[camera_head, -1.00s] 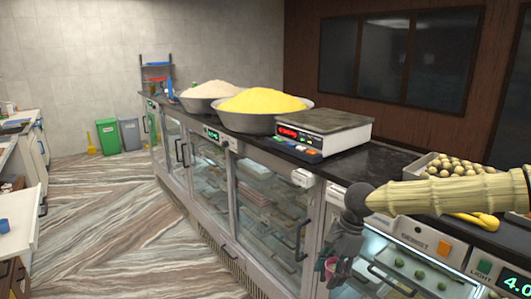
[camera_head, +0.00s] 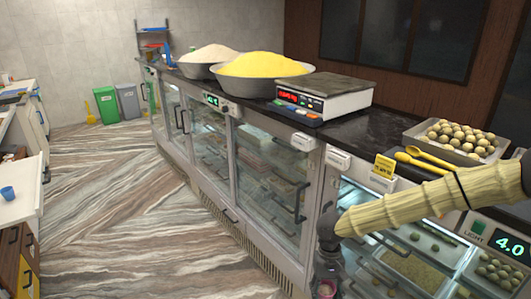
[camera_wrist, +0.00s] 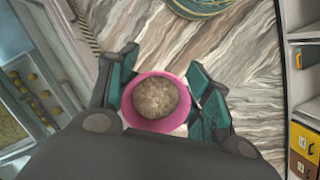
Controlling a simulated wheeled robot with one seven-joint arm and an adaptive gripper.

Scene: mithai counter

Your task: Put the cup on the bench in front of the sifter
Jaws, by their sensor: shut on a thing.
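My gripper (camera_wrist: 165,100) is shut on a pink cup (camera_wrist: 184,88), with its teal-padded fingers on both sides of the rim. The cup has a round brown mass inside. In the head view the cup (camera_head: 326,289) shows at the bottom edge, below my gripper (camera_head: 328,268), in front of the glass counter and over the floor side. On the left, a white bench (camera_head: 15,215) shows partly, with a small blue cup (camera_head: 8,193) on it. I cannot clearly make out a sifter in either view.
The glass display counter (camera_head: 265,190) runs along the right. On its top are two heaped bowls (camera_head: 258,90), a scale (camera_head: 325,95) and a tray of sweets (camera_head: 455,140). Bins (camera_head: 127,102) stand at the back. The striped floor (camera_head: 120,200) between is clear.

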